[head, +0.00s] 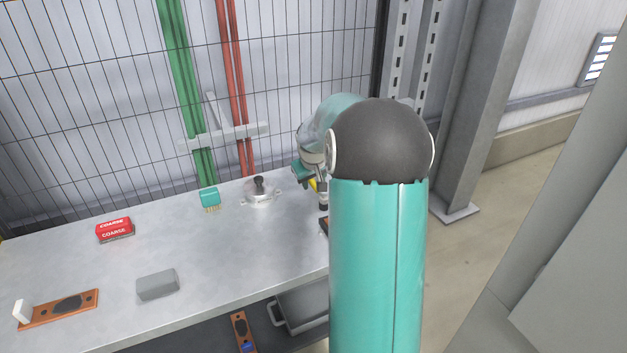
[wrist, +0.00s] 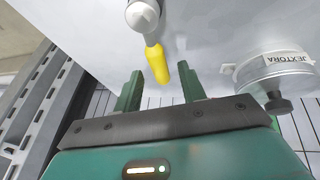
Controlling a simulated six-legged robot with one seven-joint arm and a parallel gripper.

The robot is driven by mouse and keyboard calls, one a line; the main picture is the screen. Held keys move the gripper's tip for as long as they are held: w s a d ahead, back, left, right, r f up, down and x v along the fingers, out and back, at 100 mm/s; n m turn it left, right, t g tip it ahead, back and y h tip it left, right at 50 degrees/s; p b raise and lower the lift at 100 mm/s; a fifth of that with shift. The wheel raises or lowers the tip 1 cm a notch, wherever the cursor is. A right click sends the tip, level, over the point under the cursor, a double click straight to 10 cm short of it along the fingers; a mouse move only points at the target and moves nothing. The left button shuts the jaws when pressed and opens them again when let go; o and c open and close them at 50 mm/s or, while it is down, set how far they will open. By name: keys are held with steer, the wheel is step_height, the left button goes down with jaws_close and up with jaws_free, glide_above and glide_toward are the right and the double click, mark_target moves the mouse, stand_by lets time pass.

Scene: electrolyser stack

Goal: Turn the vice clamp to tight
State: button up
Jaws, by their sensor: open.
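A yellow lever or handle (wrist: 156,63) joined to a rounded grey metal part (wrist: 142,15) shows in the wrist view; it looks like the vice clamp's handle. My gripper (wrist: 160,78) is open, with its two green fingers apart on either side of the yellow handle's free end. I cannot tell whether they touch it. In the head view a bit of yellow (head: 313,185) shows beside my gripper at the bench's right part. My arm hides most of the clamp there, so its setting cannot be read.
A round metal lidded vessel (head: 260,192) with a black knob stands close left of my gripper. A teal brush (head: 210,199), red COARSE box (head: 115,229), grey block (head: 157,285) and brown board (head: 60,309) lie on the bench (head: 215,245). A mesh fence stands behind.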

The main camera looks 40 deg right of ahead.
steer(key=shift+w+f, duration=0.15)
steer(key=shift+f, duration=0.15)
jaws_close()
